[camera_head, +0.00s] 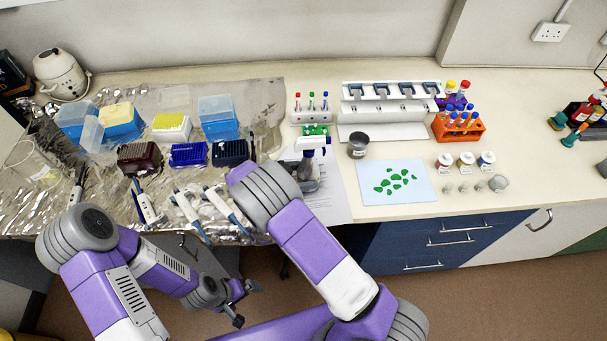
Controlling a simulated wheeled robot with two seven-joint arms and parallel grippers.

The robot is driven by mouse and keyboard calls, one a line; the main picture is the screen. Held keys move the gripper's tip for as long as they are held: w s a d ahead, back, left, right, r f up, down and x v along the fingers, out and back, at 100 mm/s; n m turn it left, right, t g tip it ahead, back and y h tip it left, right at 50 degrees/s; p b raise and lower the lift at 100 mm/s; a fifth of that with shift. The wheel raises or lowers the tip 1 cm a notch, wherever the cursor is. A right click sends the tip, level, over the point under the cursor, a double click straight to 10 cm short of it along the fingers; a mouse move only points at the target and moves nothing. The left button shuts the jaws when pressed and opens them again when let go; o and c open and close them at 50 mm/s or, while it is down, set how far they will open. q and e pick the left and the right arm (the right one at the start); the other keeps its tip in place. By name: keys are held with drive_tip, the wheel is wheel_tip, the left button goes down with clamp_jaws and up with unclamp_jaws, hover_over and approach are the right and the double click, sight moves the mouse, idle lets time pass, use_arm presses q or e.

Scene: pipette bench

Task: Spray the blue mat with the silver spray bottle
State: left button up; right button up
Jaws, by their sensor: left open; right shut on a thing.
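The blue mat (420,178) lies flat on the bench right of centre, with several green patches on it. The silver spray bottle (307,164) is left of the mat, above a printed sheet, and looks upright with its head at the top. My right gripper (308,184) is shut on the bottle; my own wrist hides part of the gripper and the bottle's lower part. I cannot tell whether the bottle touches the bench. My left gripper (245,303) is open and empty, low in front of the bench and away from the mat.
A dark cup (358,146) stands just behind the mat's left corner. An orange tube rack (459,128) and several small jars stand to the right. A white pipette stand (385,131) is behind. Tip boxes and pipettes crowd the foil at left.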

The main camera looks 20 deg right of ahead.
drive_tip(key=o, duration=1.6)
drive_tip(key=shift+f, duration=0.15)
drive_tip(key=shift+c, duration=0.2)
drive_tip(key=shift+a, duration=0.1)
drive_tip(key=v, duration=0.7)
drive_tip(key=shift+a, duration=0.1)
drive_tip(key=shift+s+a, duration=0.1)
